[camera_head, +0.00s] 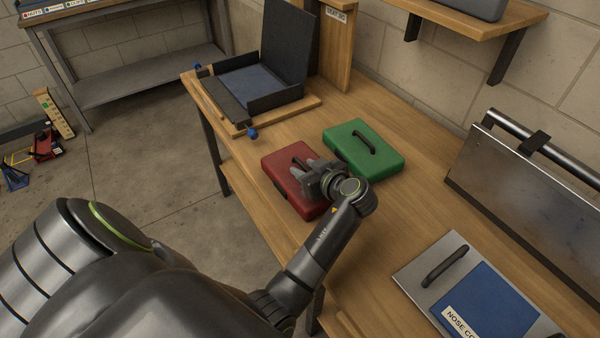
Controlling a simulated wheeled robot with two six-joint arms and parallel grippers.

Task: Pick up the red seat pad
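The red seat pad (281,166) lies flat on the wooden workbench, with a dark handle on its top. My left gripper (303,171) is over the middle of the pad, at the handle. Its fingers point to the left and overlap the handle in this view. The gripper and wrist hide part of the handle and the pad's right side. I cannot tell whether the fingers are apart or closed on the handle. My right gripper is not in view.
A green pad (364,147) with a dark handle lies close behind the red one. A dark fixture (262,84) with upright walls stands at the bench's far end. A plate with a blue panel (486,303) lies at the lower right, near a metal cover (520,183).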

